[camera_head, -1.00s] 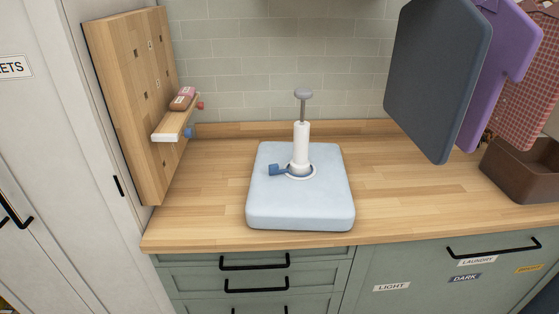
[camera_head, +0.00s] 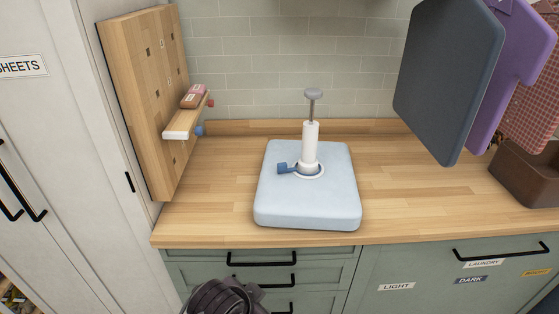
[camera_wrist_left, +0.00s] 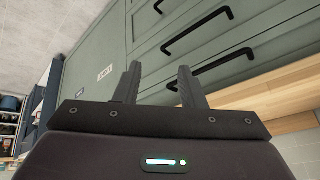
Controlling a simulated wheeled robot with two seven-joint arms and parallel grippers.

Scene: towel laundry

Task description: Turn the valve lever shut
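A blue valve lever (camera_head: 284,168) sticks out to the left from the base of a white upright pump (camera_head: 310,143) with a grey knob on top. The pump stands on a pale blue slab (camera_head: 308,213) on the wooden counter. In the left wrist view my left gripper (camera_wrist_left: 158,78) is open and empty, its two fingers apart, with green drawers beyond it. A dark part of my arm shows at the bottom of the head view, below the counter edge, well short of the lever. My right gripper is not in view.
A wooden pegboard with a small shelf (camera_head: 183,123) stands at the counter's left. Hanging dark grey (camera_head: 450,80) and purple (camera_head: 510,75) panels and a brown bin (camera_head: 525,175) are at the right. The counter (camera_head: 215,200) around the slab is clear.

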